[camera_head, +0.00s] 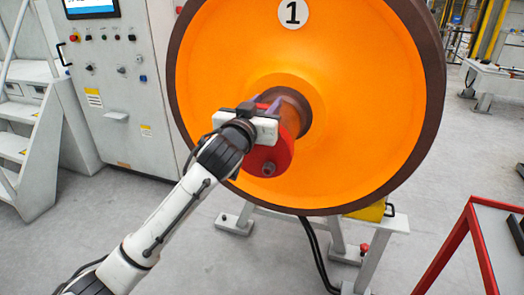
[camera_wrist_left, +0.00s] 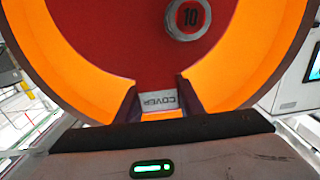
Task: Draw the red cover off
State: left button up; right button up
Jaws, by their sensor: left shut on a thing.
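The red cover (camera_head: 268,158) is a round disc at the hub end of the large orange wheel (camera_head: 370,90). A grey round knob sticks out of its face. In the left wrist view the red cover (camera_wrist_left: 105,40) fills the upper middle, with a grey round part marked 10 (camera_wrist_left: 188,17). My left gripper (camera_head: 266,103) is at the cover's upper edge, partly hiding it. In the left wrist view its fingers (camera_wrist_left: 158,102) are shut on a pale tab lettered COVER. Whether the cover still touches the brown axle (camera_head: 293,103) behind it is hidden. My right gripper is not in view.
A grey control cabinet (camera_head: 115,75) and white steps (camera_head: 30,120) stand at left. A grey stand (camera_head: 340,240) with a yellow block (camera_head: 370,211) is under the wheel. A red-framed table (camera_head: 470,235) is at lower right. Black cables run to the floor.

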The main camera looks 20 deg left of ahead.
pick_arm(q)
jog(key=shift+s+a+p, duration=0.1)
jog(key=shift+s+p, duration=0.65)
jog(key=shift+s, duration=1.7)
